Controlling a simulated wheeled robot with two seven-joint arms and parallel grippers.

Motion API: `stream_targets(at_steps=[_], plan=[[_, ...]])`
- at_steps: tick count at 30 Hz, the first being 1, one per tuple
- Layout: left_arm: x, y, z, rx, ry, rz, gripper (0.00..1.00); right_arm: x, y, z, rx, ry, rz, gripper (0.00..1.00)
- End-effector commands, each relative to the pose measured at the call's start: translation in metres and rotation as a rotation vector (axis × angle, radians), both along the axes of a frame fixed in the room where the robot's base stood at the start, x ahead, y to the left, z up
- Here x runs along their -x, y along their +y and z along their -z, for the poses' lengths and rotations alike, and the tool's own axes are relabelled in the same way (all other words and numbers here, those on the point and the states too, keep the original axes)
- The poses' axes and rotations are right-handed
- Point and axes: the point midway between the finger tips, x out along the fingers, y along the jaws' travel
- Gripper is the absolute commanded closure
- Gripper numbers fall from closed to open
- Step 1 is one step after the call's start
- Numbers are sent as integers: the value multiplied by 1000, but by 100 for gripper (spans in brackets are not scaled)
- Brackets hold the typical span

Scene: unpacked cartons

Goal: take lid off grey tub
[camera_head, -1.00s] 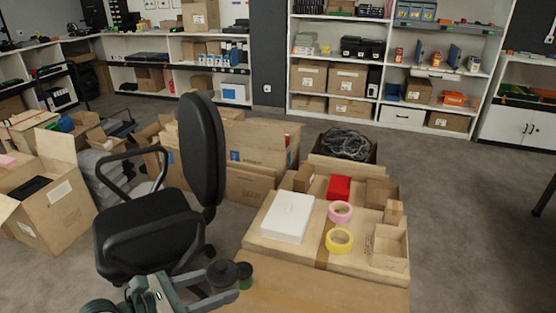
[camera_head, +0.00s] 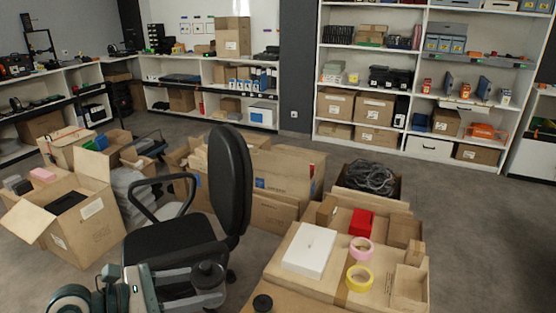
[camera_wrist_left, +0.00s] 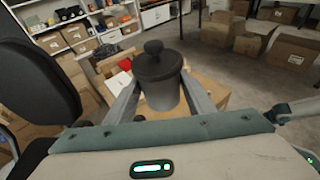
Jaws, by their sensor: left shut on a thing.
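The grey tub (camera_wrist_left: 161,94) sits between the two fingers of my left gripper (camera_wrist_left: 160,104) in the left wrist view. Its dark round lid (camera_wrist_left: 155,64) with a knob on top is on it. In the head view my left gripper (camera_head: 196,284) is at the bottom, in front of the chair, shut on the tub's body. The tub's dark lid (camera_head: 208,273) shows there too, and the tub is left of the big carton, apart from it. My right gripper does not show in the head view.
The big carton (camera_head: 285,299) bears a white box (camera_head: 310,250), a red box (camera_head: 361,223), pink tape (camera_head: 361,243) and yellow tape (camera_head: 350,279). A dark round top (camera_head: 262,303) shows at its near edge. A black chair (camera_head: 230,180) stands close behind my left gripper. Floor at right is clear.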

Motion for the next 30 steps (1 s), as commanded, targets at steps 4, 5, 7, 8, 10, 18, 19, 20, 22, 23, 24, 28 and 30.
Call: stream_targets(at_steps=[4,5,7,8,10,18,19,20,22,23,24,28,30], plan=[[0,0,0,1,0,1,92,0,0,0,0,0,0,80],[0,-1,0,1,-1,2,92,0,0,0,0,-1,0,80],[-1,-2,0,1,0,7,92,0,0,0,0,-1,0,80],[-1,-3,0,0,-1,12,92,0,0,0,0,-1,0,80],[-2,-6,1,-1,-1,27,92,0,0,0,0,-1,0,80],[-7,-32,4,1,-1,145,92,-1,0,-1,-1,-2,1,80],[-8,-36,5,1,-1,164,92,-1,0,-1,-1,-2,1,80],[-8,-40,5,1,0,184,92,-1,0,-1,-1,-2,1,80],[-10,-50,7,2,-1,230,92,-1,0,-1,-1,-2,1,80],[-11,-55,7,1,-3,252,92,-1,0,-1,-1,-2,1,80],[-12,-61,9,2,-1,278,92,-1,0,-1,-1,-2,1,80],[-15,-80,11,2,-2,368,92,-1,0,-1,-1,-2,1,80],[-17,-91,13,2,-1,417,92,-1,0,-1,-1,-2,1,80]])
